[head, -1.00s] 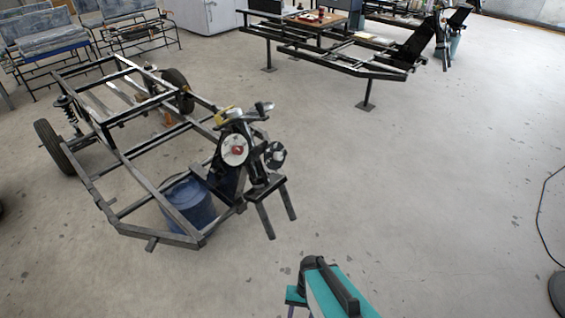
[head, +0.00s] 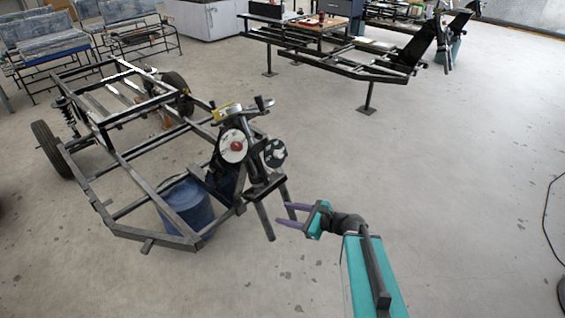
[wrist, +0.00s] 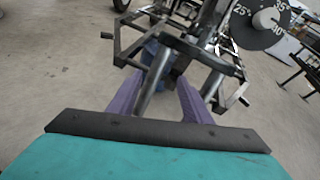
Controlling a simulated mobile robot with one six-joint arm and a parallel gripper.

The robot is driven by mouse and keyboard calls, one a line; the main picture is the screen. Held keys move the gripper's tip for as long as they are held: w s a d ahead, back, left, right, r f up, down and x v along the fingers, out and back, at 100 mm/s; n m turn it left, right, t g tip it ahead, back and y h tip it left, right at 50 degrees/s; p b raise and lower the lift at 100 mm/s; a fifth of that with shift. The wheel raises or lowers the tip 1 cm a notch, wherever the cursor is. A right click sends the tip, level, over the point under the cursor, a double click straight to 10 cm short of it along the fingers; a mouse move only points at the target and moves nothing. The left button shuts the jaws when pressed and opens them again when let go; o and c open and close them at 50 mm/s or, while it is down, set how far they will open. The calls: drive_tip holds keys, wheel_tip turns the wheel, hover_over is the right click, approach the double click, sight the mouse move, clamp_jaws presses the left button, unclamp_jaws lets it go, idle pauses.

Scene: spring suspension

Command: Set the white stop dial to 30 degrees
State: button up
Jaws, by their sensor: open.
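A dark dial plate (head: 277,158) with a white knob (head: 274,151) is on the steering head at the front of the chassis. In the wrist view the plate (wrist: 248,36) shows 25°, 35° and 40° marks around the white knob (wrist: 264,18), at the top right. The knob's exact setting is too small to read. A white disc (head: 230,155) with a red centre sits just left of it. My gripper (head: 282,213) is open and empty, below the dials. Its purple fingers also show in the wrist view (wrist: 160,88), with a chassis leg (wrist: 152,84) visible between them, apparently beyond.
A second chassis frame (head: 345,62) is behind. The floor (head: 440,190) to the right is clear.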

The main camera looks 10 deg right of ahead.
sight(281, 156)
drive_tip(key=w+d+r+m+t+b, duration=0.1)
drive_tip(key=w+d+r+m+t, duration=0.4)
drive_tip(key=d+r+m, duration=0.2)
wheel_tip(281, 156, up, 4)
drive_tip(key=shift+w+d+r+t+h, duration=0.2)
drive_tip(key=shift+d+r+t+h, duration=0.1)
drive_tip(key=shift+d, duration=0.85)
drive_tip(key=shift+w+a+f+b, duration=0.3)
drive_tip(key=shift+w+b, duration=0.1)
drive_tip(key=shift+b, duration=1.05)
drive_tip(key=shift+w+a+b, duration=0.15)
drive_tip(key=shift+w+b, duration=0.1)
drive_tip(key=shift+b, duration=0.55)
drive_tip(key=w+b, duration=0.1)
drive_tip(key=b, duration=0.2)
drive_tip(key=shift+a, duration=0.35)
drive_tip(key=x, duration=0.5)
drive_tip(key=b+x, duration=0.1)
drive_tip(key=x, duration=0.5)
drive_tip(key=shift+d+r+b, duration=0.1)
drive_tip(key=shift+r+b, duration=0.1)
drive_tip(key=shift+b, duration=0.1)
